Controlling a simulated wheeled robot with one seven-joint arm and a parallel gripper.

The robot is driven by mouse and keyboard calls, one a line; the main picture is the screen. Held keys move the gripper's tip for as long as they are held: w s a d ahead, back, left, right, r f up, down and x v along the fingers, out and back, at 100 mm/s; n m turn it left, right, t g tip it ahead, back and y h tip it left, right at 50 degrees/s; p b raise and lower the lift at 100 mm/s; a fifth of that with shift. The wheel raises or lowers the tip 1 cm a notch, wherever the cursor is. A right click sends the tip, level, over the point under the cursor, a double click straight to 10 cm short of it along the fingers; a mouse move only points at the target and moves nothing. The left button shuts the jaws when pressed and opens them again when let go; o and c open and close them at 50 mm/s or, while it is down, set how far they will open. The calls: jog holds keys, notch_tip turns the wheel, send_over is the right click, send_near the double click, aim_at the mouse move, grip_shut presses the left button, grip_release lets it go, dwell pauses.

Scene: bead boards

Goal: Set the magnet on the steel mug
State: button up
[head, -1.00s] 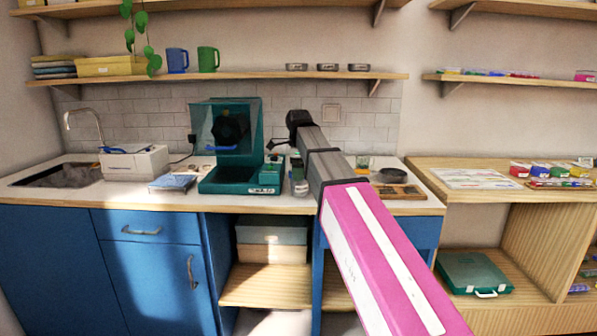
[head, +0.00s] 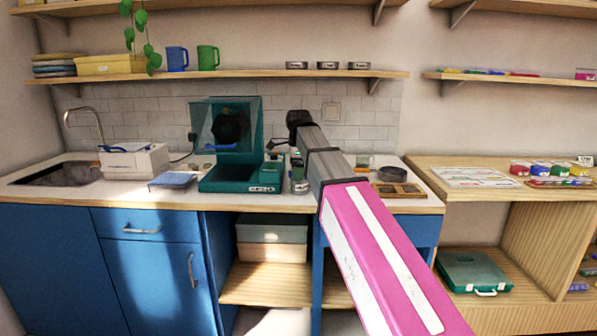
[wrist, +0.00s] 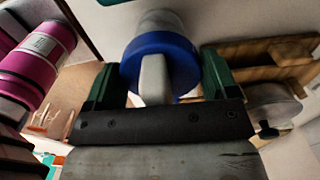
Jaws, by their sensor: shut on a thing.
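My gripper (wrist: 160,66) has two dark green fingers in the wrist view, closed on the sides of a round blue piece with a pale grey bar across its near face. I take this blue piece (wrist: 186,66) to be the magnet. A pale grey, rounded thing (wrist: 160,20) shows just beyond it; it may be the steel mug, but I cannot tell, nor whether the two touch. In the head view my arm reaches over the counter beside the teal machine, and the held piece is too small or hidden to make out.
The teal machine (head: 240,178) stands left of my arm on the counter (head: 120,195). A wooden tray (head: 413,190) lies to the right and also shows in the wrist view (wrist: 235,55). A blue mug (head: 177,60) and a green mug (head: 208,60) stand on the shelf above.

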jog(key=o, duration=0.9)
jog(key=shift+o, duration=0.2)
notch_tip(320, 180, up, 11)
jog(key=shift+f, duration=0.1)
